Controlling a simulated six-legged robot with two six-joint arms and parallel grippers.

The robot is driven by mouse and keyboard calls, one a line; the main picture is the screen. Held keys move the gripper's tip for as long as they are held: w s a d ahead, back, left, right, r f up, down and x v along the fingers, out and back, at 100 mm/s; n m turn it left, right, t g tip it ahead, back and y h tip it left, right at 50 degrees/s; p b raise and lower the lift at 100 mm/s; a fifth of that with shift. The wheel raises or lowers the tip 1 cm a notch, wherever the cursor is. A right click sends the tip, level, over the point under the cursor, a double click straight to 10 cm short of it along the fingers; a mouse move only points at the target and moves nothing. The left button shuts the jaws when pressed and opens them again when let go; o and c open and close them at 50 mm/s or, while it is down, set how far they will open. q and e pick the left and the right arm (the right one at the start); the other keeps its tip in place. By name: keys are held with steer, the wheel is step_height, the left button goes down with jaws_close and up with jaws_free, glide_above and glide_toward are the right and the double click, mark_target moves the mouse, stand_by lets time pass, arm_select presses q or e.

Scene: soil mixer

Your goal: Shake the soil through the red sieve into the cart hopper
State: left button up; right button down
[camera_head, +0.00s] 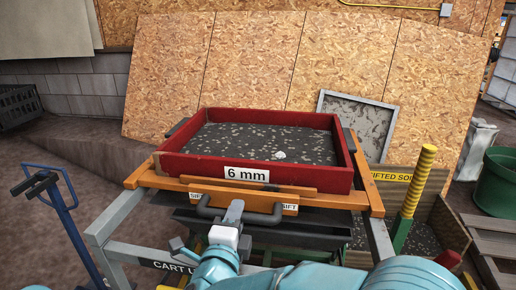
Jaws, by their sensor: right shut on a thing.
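The red sieve (195,165), labelled "6 mm", rests on an orange frame (375,197) above the dark cart hopper (325,235). Dark speckled soil (255,140) with one pale lump (279,155) lies in the sieve. My right gripper (234,212) is shut on the dark handle (262,218) at the front of the frame, below the sieve's front wall. My right arm covers part of the cart. The inside of the hopper is mostly hidden. My left gripper is not in view.
A blue hand truck (68,220) stands at the left. At the right are a yellow-wrapped post (420,180), a wooden bin marked for sifted soil (448,225) and a green tub (497,180). Chipboard panels (250,65) and a framed screen (360,120) stand behind.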

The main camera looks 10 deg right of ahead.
steer(key=x, duration=0.9)
steer(key=shift+d, duration=0.15)
steer(key=b+v, duration=0.4)
steer(key=v, duration=0.6)
steer(key=shift+w, duration=0.1)
steer(key=x, duration=1)
steer(key=shift+p, duration=0.4)
